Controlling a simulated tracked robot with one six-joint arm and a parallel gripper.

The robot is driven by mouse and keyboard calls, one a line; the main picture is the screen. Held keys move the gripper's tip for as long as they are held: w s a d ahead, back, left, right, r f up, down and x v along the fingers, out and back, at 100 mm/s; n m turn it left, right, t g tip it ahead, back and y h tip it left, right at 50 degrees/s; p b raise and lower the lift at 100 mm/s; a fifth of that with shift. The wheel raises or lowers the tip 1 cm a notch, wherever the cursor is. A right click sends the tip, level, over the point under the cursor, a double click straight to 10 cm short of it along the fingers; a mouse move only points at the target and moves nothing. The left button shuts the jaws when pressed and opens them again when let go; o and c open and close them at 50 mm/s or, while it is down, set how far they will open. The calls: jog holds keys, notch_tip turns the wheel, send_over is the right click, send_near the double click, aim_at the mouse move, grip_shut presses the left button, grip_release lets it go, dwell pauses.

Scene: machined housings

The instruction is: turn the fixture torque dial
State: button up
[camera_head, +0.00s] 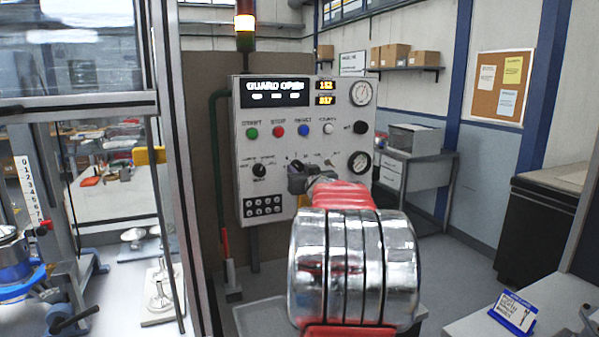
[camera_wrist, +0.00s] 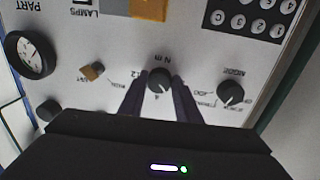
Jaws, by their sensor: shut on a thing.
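The torque dial (camera_wrist: 160,80) is a black round knob marked "N m" on the grey control panel (camera_head: 285,215). It shows in the wrist view, which sees the panel upside down. My gripper (camera_wrist: 160,92) has its two dark fingers on either side of this knob and is shut on it. In the head view my gripper (camera_head: 298,180) is at the panel's lower middle, in front of the dial, and my arm hides part of the panel there. The dial's exact setting is too small to read.
A black MODE knob (camera_wrist: 231,92) and a small brown-tipped toggle (camera_wrist: 92,71) flank the dial. A keypad (camera_head: 263,206) is at the panel's lower left. Coloured buttons sit above, under a "GUARD OPEN" display (camera_head: 275,92). A glass-sided frame (camera_head: 172,180) stands close on the left.

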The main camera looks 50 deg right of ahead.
jog(key=o, duration=1.1)
jog(key=shift+c, duration=0.2)
jog(key=v, duration=1.3)
jog(key=shift+s+a, duration=0.25)
jog(key=shift+s, duration=0.05)
jog(key=w+a+f+g+y, duration=0.1)
jog(key=w+a+f+g, duration=0.15)
jog(key=a, duration=0.95)
jog(key=w+a+f+g+y, duration=0.15)
jog(key=a+f, duration=0.25)
jog(key=a, duration=0.8)
jog(key=s+a+f+n+g+y, duration=0.1)
jog(key=s+a+f, duration=0.3)
jog(key=a, duration=0.5)
jog(key=s+a+f+n+g+y, duration=0.2)
jog(key=s+a+f+n+y, duration=0.1)
jog(key=a, duration=0.6)
jog(key=s+a+f+n+g+y, duration=0.2)
jog(key=s+a+f+n+y, duration=0.1)
jog(key=s+a+f, duration=0.4)
jog(key=shift+s+a+y, duration=0.45)
jog(key=shift+s+a, duration=0.05)
jog(key=shift+a, duration=0.7)
